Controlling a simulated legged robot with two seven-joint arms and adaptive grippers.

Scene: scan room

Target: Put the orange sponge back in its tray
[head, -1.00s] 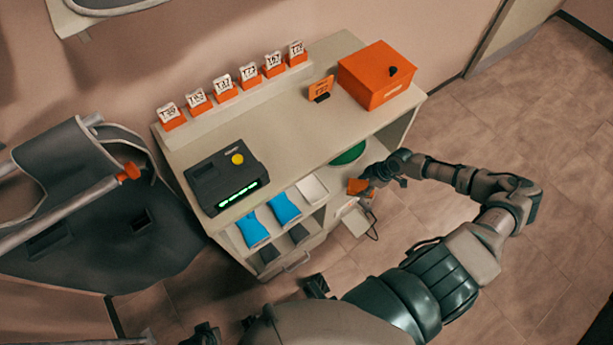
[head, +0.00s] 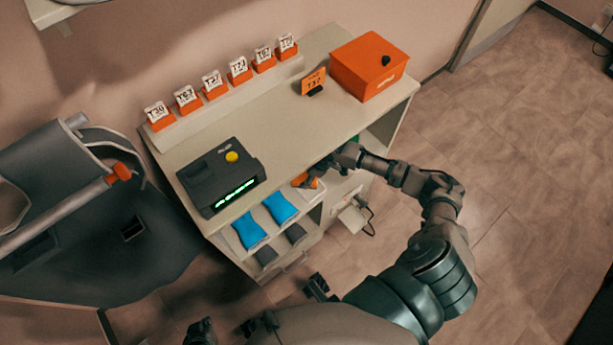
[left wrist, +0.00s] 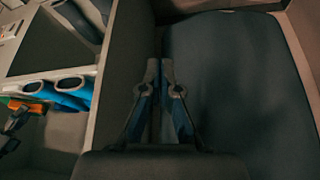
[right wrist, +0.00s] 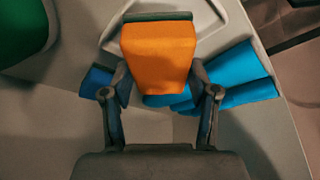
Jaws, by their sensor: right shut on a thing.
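The orange sponge (head: 302,181) is in my right gripper (head: 318,174), at the shelf below the counter top. In the right wrist view the orange sponge (right wrist: 158,48) sits between the two fingers of my right gripper (right wrist: 160,82), which is shut on it. A white tray (right wrist: 208,22) lies behind and under the sponge, partly hidden; I cannot tell if they touch. The sponge also shows in the left wrist view (left wrist: 28,104). My left gripper (left wrist: 160,68) is empty, its fingertips together, away from the shelf.
A green round thing (right wrist: 22,30) is on the other side. A black device (head: 222,180), an orange box (head: 368,66) and several labelled orange holders (head: 212,84) stand on the counter (head: 285,125).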

